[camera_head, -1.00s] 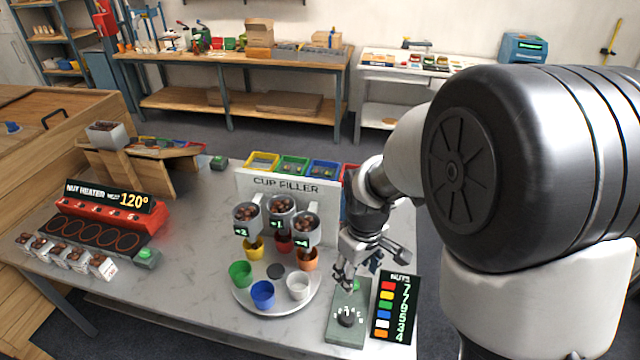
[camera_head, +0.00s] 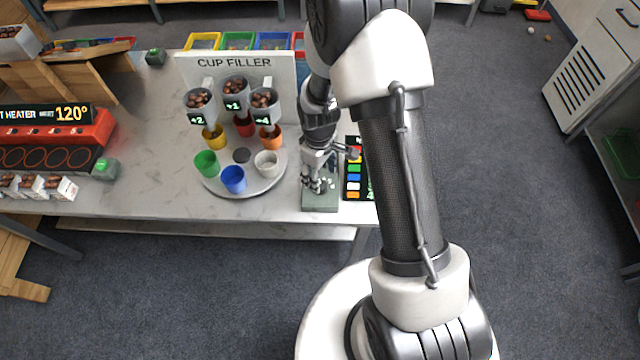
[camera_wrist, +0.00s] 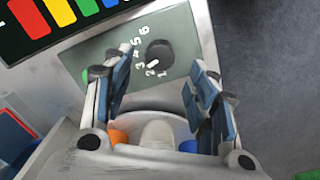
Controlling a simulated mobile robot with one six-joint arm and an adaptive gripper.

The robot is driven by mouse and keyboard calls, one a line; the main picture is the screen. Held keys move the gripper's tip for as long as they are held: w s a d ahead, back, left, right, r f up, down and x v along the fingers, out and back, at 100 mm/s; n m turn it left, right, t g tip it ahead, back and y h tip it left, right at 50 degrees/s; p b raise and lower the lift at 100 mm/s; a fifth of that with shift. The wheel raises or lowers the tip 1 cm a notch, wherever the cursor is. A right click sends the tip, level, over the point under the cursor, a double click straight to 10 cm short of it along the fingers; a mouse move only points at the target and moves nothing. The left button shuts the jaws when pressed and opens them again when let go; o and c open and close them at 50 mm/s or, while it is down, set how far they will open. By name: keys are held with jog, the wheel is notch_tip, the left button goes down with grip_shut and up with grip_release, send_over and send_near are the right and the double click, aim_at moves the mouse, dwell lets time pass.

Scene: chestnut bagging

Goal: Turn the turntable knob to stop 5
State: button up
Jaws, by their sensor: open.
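The turntable knob (camera_wrist: 160,54) is a black round dial on a grey-green control box (camera_wrist: 178,38). Its white pointer mark faces the lower left in the wrist view, close to the 2. White numbers 1 to 6 curve along its left side. My gripper (camera_wrist: 162,72) is open, with one blue-padded finger on each side of the knob in this view; I cannot tell whether they touch it. In the head view my gripper (camera_head: 318,184) is over the box (camera_head: 320,206) and hides the knob. The white turntable (camera_head: 243,191) carries coloured cups.
The cup filler panel (camera_head: 225,68) stands behind the turntable, with nut hoppers over the back cups. A black nut display (camera_head: 354,190) lies right of the box. The red nut heater (camera_head: 70,131) is at the left.

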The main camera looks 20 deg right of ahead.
notch_tip(320, 180, down, 5)
jog(key=shift+f+b, duration=0.2)
jog(key=shift+b, duration=0.35)
jog(key=shift+c, duration=0.5)
jog(key=c, duration=1)
jog(key=m+b, duration=0.1)
jog(key=m, duration=0.4)
jog(key=shift+w+m, duration=0.1)
jog(key=shift+m, duration=0.2)
jog(key=m, duration=0.6)
jog(key=shift+b, duration=0.4)
